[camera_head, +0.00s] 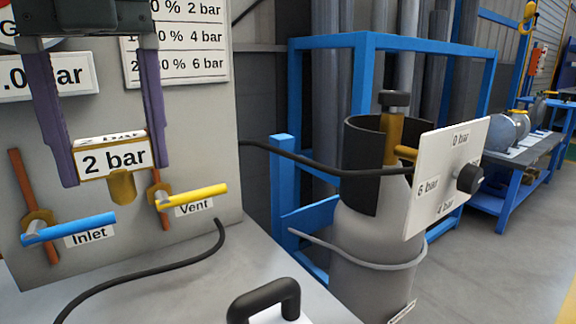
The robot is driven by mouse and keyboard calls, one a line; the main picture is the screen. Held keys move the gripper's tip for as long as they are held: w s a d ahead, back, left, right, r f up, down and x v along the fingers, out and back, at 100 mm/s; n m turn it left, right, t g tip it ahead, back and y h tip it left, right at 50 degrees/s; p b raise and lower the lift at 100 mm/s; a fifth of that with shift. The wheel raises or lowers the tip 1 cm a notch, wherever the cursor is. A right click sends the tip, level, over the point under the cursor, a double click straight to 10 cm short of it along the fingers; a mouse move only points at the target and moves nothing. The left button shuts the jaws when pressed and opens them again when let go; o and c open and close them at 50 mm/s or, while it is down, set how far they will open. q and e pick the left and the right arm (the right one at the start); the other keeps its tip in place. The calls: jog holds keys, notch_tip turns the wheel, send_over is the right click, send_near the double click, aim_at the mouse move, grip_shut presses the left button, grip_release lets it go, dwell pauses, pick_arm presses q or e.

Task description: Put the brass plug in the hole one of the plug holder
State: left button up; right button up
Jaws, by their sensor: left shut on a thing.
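The brass plug (122,188) shows at the left of the head view as a rounded brass tip under a block with a white "2 bar" label (113,158). My left gripper (115,168) comes down from the top left with two purple fingers. They are shut on the sides of the labelled block, and the plug points downward in front of the grey panel. The fingers hide the block's sides. I cannot make out the plug holder or its hole one in this view. My right gripper is not in view.
The grey panel carries a blue Inlet lever (70,228) and a yellow Vent lever (192,196) just below the plug. A black hose (150,287) lies on the grey surface near a black handle (262,300). A gas cylinder (375,250) with a white dial plate (440,185) stands right.

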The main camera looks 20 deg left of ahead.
pick_arm(q)
jog(key=shift+r+m+p, duration=0.35)
jog(key=shift+r+m, duration=0.1)
jog(key=shift+m, duration=0.25)
jog(key=s+d+r+n+p, duration=0.1)
jog(key=s+r+n+p, duration=0.1)
jog(key=r+n+p, duration=0.7)
jog(key=s+d+r+n+p, duration=0.1)
jog(key=s+r+n+p, duration=0.2)
jog(key=r+n+p, duration=0.6)
jog(key=s+d+r+n+p, duration=0.2)
jog(key=r+n+p, duration=0.7)
jog(key=r+p, duration=2.3)
jog(key=p, duration=0.3)
jog(key=shift+s+r, duration=0.2)
jog(key=shift+r, duration=0.15)
jog(key=shift+f, duration=0.1)
